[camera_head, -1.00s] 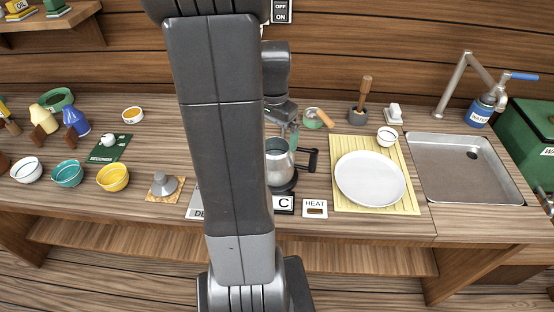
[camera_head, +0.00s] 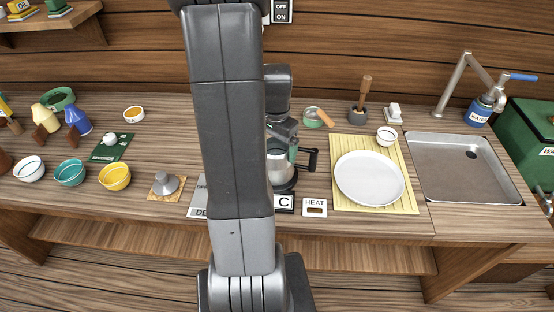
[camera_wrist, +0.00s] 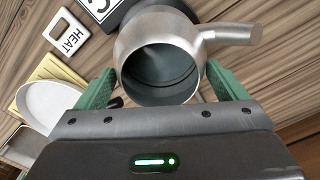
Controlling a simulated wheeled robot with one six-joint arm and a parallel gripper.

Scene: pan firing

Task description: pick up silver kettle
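The silver kettle (camera_wrist: 160,45) is upright and open-topped in the wrist view, with its spout pointing to the right. In the head view the kettle (camera_head: 279,172) stands on a dark base, partly hidden by my arm, with a black handle on its right. My gripper (camera_wrist: 163,78) has its two green fingers apart, one on each side of the kettle's rim. I cannot tell whether either finger touches it. In the head view my gripper (camera_head: 292,152) is at the kettle's top.
A C sign (camera_head: 284,203) and a HEAT sign (camera_head: 315,208) lie in front of the kettle. A white plate (camera_head: 370,178) on a yellow mat (camera_head: 405,205) is to the right, then a sink (camera_head: 465,190). A green round container (camera_head: 312,118) is behind. Bowls stand at the left.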

